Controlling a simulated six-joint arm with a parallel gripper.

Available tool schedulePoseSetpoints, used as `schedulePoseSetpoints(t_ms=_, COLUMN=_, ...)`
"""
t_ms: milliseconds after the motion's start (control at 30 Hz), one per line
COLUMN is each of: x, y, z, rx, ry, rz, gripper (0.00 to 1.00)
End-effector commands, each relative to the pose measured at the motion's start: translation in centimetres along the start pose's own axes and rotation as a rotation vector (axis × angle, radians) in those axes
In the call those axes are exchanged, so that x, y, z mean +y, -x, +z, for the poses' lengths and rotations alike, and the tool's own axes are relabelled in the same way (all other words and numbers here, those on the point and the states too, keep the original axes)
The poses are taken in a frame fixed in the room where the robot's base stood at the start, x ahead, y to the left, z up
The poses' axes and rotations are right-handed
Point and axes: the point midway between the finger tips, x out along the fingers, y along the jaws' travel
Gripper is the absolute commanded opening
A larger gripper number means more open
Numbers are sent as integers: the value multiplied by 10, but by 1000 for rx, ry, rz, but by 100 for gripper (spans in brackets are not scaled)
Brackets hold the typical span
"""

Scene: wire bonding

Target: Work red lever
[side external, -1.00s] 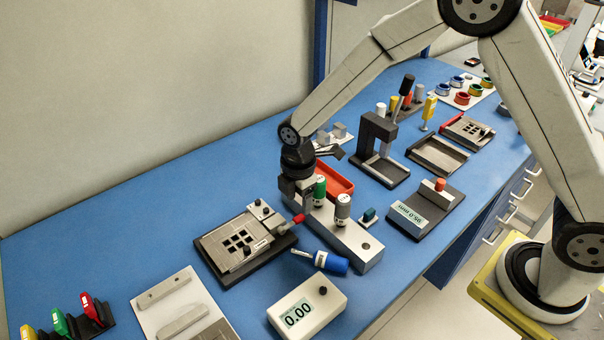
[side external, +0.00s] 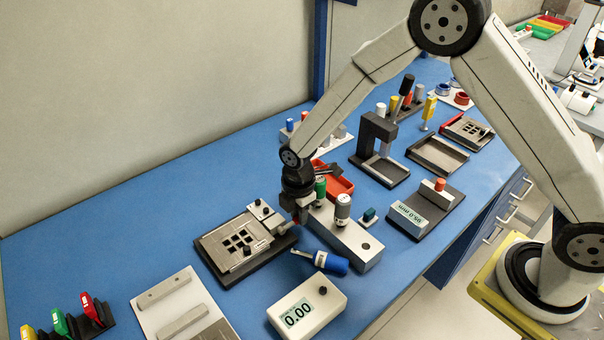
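The bonding fixture, a metal plate with square windows on a dark base (side external: 248,275), sits at centre left. A grey lever arm (side external: 284,241) sticks out from its right side. The lever's red tip is mostly or wholly hidden behind my gripper. My gripper (side external: 301,216) points down at the lever's end, close to or touching it. The fingers are small and dark here, so I cannot tell if they are open or closed on the lever.
A grey block with a green cylinder (side external: 320,189) and a grey cylinder (side external: 342,208) stands just right of my gripper. A blue-handled tool (side external: 331,262) lies in front, near a white meter (side external: 307,307). A red tray (side external: 336,180) is behind.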

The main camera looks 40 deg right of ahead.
Motion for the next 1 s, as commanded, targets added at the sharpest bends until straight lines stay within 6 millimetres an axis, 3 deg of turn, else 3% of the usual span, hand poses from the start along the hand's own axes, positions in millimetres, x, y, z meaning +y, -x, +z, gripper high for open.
schedulePoseSetpoints(t_ms=567, x=1, y=2, z=-1, rx=-36, ry=1, rz=3, gripper=0)
schedulePoseSetpoints(t_ms=1000, x=1, y=10, z=-6, rx=-213, ry=4, rz=1, gripper=0)
